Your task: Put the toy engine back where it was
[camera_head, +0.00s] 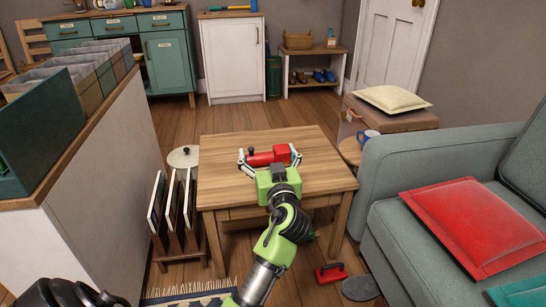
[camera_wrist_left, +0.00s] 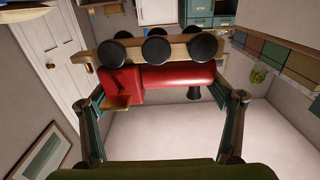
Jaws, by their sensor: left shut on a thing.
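The toy engine (camera_head: 268,157) is red with black wheels and a wooden base. My left gripper (camera_head: 270,160) is shut on it, a finger at each end, over the small wooden table (camera_head: 225,180). In the left wrist view the engine (camera_wrist_left: 165,78) lies across between the fingers (camera_wrist_left: 163,108), its wheels toward the top of the upside-down picture. No tabletop shows against the wheels there, so it appears held above the table. My right gripper is not in view.
A rack of upright panels (camera_head: 175,215) stands left of the table, beside a white unit topped with file boxes (camera_head: 85,75). A grey sofa (camera_head: 400,190) with a red cushion (camera_head: 475,225) is at the right. A red object (camera_head: 330,273) lies on the floor. The tabletop looks otherwise clear.

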